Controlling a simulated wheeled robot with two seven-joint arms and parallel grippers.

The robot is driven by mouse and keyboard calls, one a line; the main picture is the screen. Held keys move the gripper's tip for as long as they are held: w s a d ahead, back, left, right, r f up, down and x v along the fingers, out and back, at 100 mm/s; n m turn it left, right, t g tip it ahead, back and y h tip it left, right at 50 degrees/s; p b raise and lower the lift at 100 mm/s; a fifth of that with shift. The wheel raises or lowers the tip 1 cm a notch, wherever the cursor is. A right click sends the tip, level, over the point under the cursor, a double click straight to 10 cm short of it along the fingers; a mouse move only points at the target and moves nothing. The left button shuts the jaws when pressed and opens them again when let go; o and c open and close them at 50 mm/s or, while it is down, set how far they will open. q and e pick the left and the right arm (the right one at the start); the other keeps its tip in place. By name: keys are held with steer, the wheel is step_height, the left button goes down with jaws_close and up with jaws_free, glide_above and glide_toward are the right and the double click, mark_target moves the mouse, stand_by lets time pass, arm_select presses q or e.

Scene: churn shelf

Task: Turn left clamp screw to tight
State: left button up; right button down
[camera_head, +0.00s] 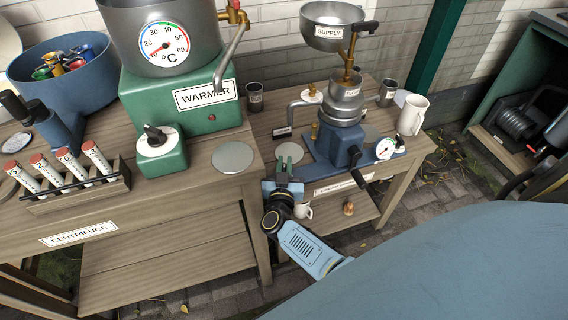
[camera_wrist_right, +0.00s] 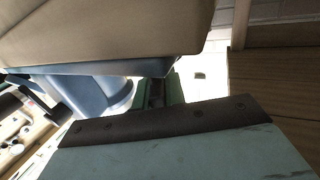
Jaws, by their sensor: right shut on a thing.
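The separator (camera_head: 345,110) stands on the right-hand table, with a blue base (camera_head: 318,150) at its front. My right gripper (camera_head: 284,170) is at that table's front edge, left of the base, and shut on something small. It sits where a left clamp screw would be. The jaws hide the screw, so I cannot make out its shape or how far it is turned. In the right wrist view, a small dark and green part (camera_wrist_right: 160,92) shows behind a pale teal block with a dark strip. My left gripper is not in view.
A black-handled crank (camera_head: 356,158) and a white dial (camera_head: 385,148) are on the separator's right. A white mug (camera_head: 411,115) stands near the table's right end. A green warmer (camera_head: 190,95) and a rack of red-capped tubes (camera_head: 75,190) are on the left.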

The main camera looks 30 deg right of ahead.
stand_by(0.4)
steer(key=c, duration=1.5)
jaws_free()
steer(key=shift+o, duration=0.2)
